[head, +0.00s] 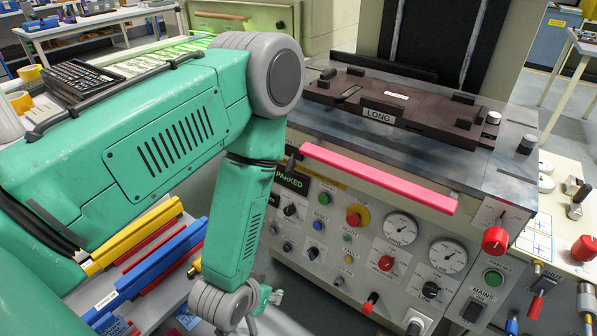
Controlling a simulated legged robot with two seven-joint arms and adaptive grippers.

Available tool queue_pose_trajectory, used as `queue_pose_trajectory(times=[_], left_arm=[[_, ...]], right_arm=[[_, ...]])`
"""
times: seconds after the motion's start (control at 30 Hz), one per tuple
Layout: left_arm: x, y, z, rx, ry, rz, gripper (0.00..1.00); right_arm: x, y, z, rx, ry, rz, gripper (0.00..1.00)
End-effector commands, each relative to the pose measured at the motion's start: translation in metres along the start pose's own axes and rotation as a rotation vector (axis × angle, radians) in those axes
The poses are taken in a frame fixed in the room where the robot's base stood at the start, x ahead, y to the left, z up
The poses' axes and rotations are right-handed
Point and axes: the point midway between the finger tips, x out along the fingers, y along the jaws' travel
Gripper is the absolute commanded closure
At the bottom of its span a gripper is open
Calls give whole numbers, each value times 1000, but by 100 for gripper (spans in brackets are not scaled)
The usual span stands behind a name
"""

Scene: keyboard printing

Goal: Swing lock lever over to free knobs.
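A long pink-red bar (380,178) runs across the top front edge of the grey control panel (330,255). A small dark post stands near its left end. A red-capped lever (537,297) stands at the lower right; I cannot tell which is the lock lever. My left arm bends down in front of the panel's left side. My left gripper (268,298) shows only partly beyond the wrist, apart from the bar; its fingers are unclear. My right gripper is out of view.
A dark plate marked LONG (380,114) lies on the machine top. The panel carries gauges (400,228), buttons and switches. Yellow and blue bars (160,262) lie on a shelf at lower left. A black keyboard-like tray (82,80) is behind my arm.

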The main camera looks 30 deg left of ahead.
Motion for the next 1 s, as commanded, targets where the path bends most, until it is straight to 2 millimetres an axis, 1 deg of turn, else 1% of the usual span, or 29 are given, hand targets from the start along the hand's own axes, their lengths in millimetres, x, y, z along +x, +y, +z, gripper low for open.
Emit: queue_pose_trajectory(times=[0.03,0.07,0.1,0.2,0.3,0.4,0.43,0.57,0.67,0.77,1.0], left_arm=[[11,2,-29,-42,138,-23,61],[13,1,-48,-65,224,-41,61],[13,0,-72,-95,335,-65,61],[4,-6,-121,-156,583,-132,61],[-11,-12,-154,-195,770,-192,61],[-24,-16,-173,-215,890,-235,61],[-26,-17,-176,-218,912,-244,61],[-29,-21,-187,-226,959,-262,61],[-23,-25,-197,-226,962,-264,61],[-12,-31,-212,-226,961,-262,61],[17,-47,-252,-225,960,-261,61]], right_arm=[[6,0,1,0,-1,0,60],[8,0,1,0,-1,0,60],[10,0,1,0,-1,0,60],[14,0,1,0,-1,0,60],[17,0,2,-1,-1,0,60],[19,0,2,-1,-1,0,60],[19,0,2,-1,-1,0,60],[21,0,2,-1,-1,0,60],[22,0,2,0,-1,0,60],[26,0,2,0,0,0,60],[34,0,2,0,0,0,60]])
